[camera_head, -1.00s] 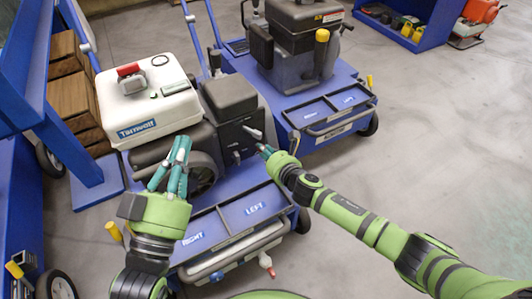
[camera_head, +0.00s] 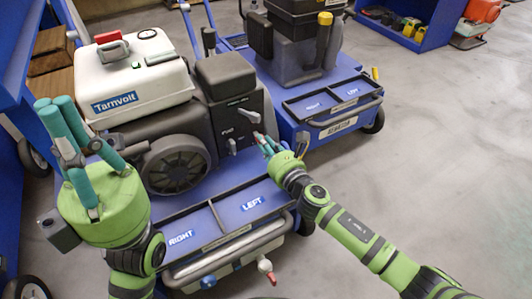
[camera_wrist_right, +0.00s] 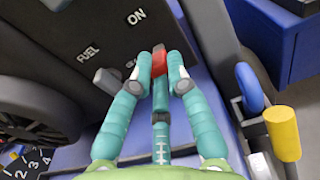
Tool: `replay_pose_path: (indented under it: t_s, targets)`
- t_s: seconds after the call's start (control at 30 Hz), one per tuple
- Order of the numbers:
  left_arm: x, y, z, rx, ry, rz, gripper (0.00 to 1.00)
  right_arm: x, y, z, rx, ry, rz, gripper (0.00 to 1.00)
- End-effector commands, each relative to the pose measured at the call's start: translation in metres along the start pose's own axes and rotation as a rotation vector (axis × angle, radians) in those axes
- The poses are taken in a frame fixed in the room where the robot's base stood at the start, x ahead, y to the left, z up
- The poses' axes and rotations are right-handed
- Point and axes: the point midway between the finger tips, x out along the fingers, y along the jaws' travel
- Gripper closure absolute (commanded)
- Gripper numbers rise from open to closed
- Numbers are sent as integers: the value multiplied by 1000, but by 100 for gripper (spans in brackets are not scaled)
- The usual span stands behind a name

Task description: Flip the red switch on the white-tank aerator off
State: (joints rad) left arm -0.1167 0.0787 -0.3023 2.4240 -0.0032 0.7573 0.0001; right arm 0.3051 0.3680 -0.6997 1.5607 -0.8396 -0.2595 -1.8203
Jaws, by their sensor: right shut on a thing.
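The white-tank aerator stands at left centre, its white tank (camera_head: 130,78) labelled "Tarnvolt" beside a dark engine with a control panel (camera_head: 232,122). In the right wrist view, the red switch (camera_wrist_right: 160,62) stands out from the dark panel below the "ON" label. My right gripper (camera_head: 265,142) is at the panel's right side. In its wrist view, the right gripper (camera_wrist_right: 159,80) is shut on the red switch, whose red tip shows between the fingers. My left gripper (camera_head: 72,125) is open and empty, left of the aerator, fingers pointing up.
A grey fuel lever (camera_wrist_right: 107,80) sits just left of my right fingers. A second aerator with a dark tank (camera_head: 305,12) stands behind to the right. A blue shelf (camera_head: 15,65) is at far left. The floor (camera_head: 450,130) at right is clear.

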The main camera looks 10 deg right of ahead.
Motion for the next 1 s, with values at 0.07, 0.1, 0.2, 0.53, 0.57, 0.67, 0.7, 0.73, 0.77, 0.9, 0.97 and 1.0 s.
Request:
replay_pose_path:
  t_s: [0.07, 0.1, 0.2, 0.53, 0.57, 0.67, 0.7, 0.73, 0.77, 0.9, 0.97, 1.0]
  targets:
    - [0, 0, -1, 4, 37, 10, 100, 1, 8, -3, 6, -28, 17, 100]
    - [2, 0, -1, 6, 47, 14, 100, 1, 8, -2, 6, -35, 17, 100]
    - [6, 0, -2, 8, 65, 19, 100, 0, 8, -1, 4, -49, 18, 100]
    - [10, 1, -2, 8, 68, 21, 100, 0, 8, 2, 4, -53, 19, 100]
    - [10, 1, -2, 8, 68, 21, 100, 0, 8, 2, 4, -53, 19, 100]
    - [10, 1, -2, 8, 68, 22, 100, 0, 8, 2, 4, -52, 18, 55]
    - [10, 1, -2, 8, 68, 22, 100, 0, 7, 1, 3, -51, 17, 55]
    - [10, 1, -2, 8, 68, 22, 100, 0, 6, 1, 3, -50, 15, 55]
    - [10, 1, -2, 8, 68, 22, 100, 0, 6, 1, 3, -50, 14, 55]
    - [10, 1, -2, 8, 68, 22, 100, 0, 4, 0, 1, -48, 10, 55]
    - [9, 0, -2, 8, 66, 21, 100, -1, 3, -1, 1, -47, 9, 55]
    - [9, 0, -2, 8, 66, 20, 100, -3, 3, -1, 0, -46, 8, 55]
